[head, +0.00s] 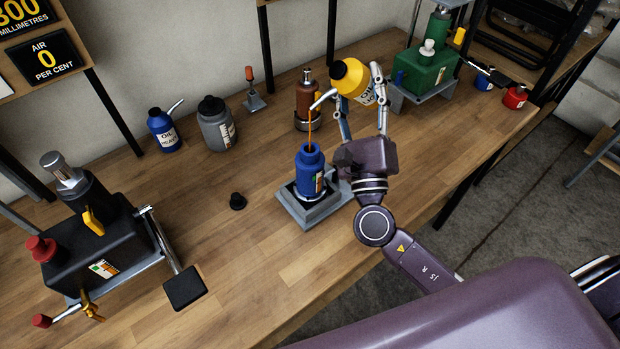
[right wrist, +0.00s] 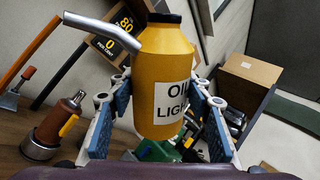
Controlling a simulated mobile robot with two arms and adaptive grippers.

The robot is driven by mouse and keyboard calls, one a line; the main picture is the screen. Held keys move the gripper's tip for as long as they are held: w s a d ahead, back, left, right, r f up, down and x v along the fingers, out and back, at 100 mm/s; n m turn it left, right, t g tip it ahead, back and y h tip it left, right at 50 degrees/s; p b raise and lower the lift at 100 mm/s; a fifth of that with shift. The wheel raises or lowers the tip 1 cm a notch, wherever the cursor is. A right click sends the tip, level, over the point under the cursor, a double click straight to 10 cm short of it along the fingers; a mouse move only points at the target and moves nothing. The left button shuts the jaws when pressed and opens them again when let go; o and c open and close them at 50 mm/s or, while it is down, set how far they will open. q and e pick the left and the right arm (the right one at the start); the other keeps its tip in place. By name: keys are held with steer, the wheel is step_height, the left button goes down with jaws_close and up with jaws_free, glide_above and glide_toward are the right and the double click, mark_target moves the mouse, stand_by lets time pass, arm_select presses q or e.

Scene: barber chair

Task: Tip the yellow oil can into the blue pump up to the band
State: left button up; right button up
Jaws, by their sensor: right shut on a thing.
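My right gripper (head: 358,98) is shut on the yellow oil can (head: 350,76) and holds it tilted in the air, spout to the left. The can's "OIL LIGHT" label and grey spout show in the right wrist view (right wrist: 163,70), with a finger on each side. A thin orange-brown stream (head: 309,128) runs from the spout tip down to the open neck of the blue pump (head: 308,178). The pump stands upright on a grey base (head: 312,213) and has a coloured strip on its front. The oil level against the band is too small to read. My left gripper is out of view.
A blue oil can (head: 162,130), a grey can (head: 215,126) and a brown pump (head: 306,98) stand behind. A black cap (head: 237,201) lies left of the blue pump. A black pump unit (head: 95,240) fills the left; a green one (head: 425,72) stands back right.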

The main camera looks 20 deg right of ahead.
stand_by(0.3)
steer(key=shift+r+m+h+p, duration=0.1)
steer(key=shift+m+h+p, duration=0.3)
steer(key=shift+m+p, duration=0.15)
steer(key=shift+f+m+g+h+p, duration=0.25)
steer(key=shift+m+g+p, duration=0.3)
steer(key=shift+m+p, duration=0.2)
steer(key=shift+f+m+g+h+p, duration=0.1)
steer(key=shift+m+g+h+p, duration=0.15)
steer(key=shift+m+g+p, duration=0.45)
steer(key=shift+f, duration=0.1)
steer(key=shift+a+m+p, duration=0.1)
steer(key=shift+m+p, duration=0.2)
steer(key=shift+m, duration=0.2)
steer(key=shift+s+a+f+m+g+h+p, duration=0.1)
steer(key=shift+a+f+m+g+h+p, duration=0.2)
steer(key=shift+m+g+p, duration=0.35)
steer(key=shift+s+a+f+m+g+h+p, duration=0.1)
steer(key=shift+f+m+g+p, duration=0.3)
steer(key=shift+m+p, duration=0.35)
steer(key=shift+f+p, duration=0.1)
steer(key=shift+p, duration=0.2)
